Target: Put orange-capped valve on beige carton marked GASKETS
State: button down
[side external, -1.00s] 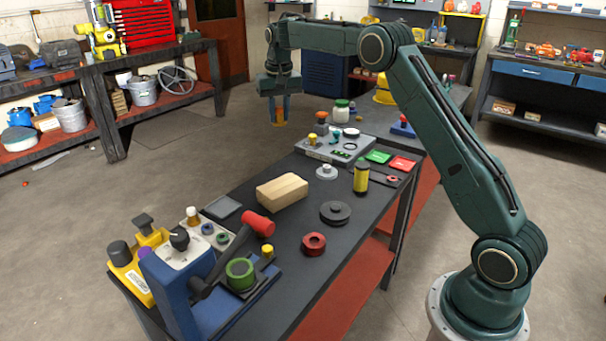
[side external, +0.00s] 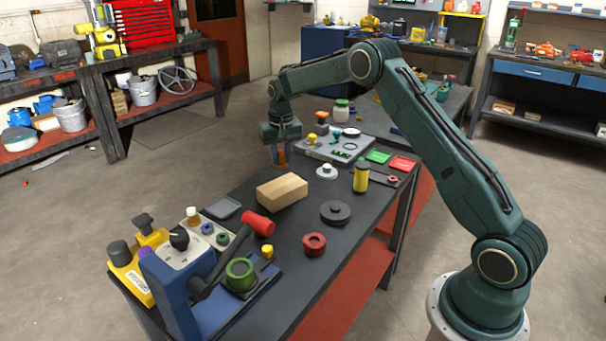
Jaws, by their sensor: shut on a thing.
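My gripper (side external: 280,158) points down over the far left edge of the dark bench, behind the beige block. It is shut on a small orange piece (side external: 281,157), mostly hidden by the fingers; I cannot tell its full shape. A beige box-shaped block (side external: 282,191), like the carton, lies on the bench nearer the camera, apart from the gripper. No lettering is readable on it. Another orange-capped piece (side external: 322,117) stands on the grey tray to the right of my gripper.
The grey tray (side external: 315,153) holds several small parts. A yellow-black cylinder (side external: 361,178), a white knob (side external: 326,172), a black disc (side external: 335,212) and a red ring (side external: 314,244) stand on the bench.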

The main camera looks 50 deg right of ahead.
aim_at(282, 153)
jog(key=shift+f, duration=3.3)
jog(key=shift+f, duration=0.15)
jog(key=c, duration=1.2)
grip_release()
jog(key=r, duration=0.7)
jog(key=s+r, duration=0.1)
jog(key=r, duration=0.3)
jog(key=shift+a+r, duration=0.35)
jog(key=shift+a, duration=0.05)
jog(key=shift+s+r, duration=0.1)
jog(key=shift+r, duration=0.2)
